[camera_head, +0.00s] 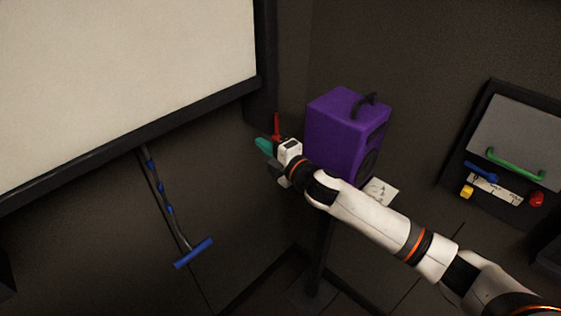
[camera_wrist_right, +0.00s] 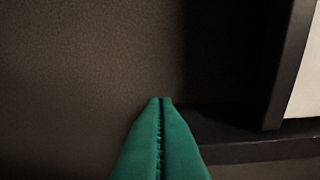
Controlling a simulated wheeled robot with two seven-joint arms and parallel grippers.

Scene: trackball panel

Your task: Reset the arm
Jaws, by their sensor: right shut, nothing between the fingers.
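My right gripper (camera_head: 264,146) has green fingers and is at the end of my white arm, which comes in from the lower right in the head view. It is held in front of the dark wall, left of the purple box. In the right wrist view the green fingers (camera_wrist_right: 161,140) are pressed together with nothing between them. They point toward a brown wall and a dark frame edge. My left gripper is not in the head view.
A purple speaker-like box (camera_head: 335,135) with a black handle stands right beside my forearm. A red upright piece (camera_head: 277,126) is just behind the gripper. A white screen (camera_head: 120,80), a blue-handled pull (camera_head: 193,253) and a panel with a green handle (camera_head: 515,164) are on the walls.

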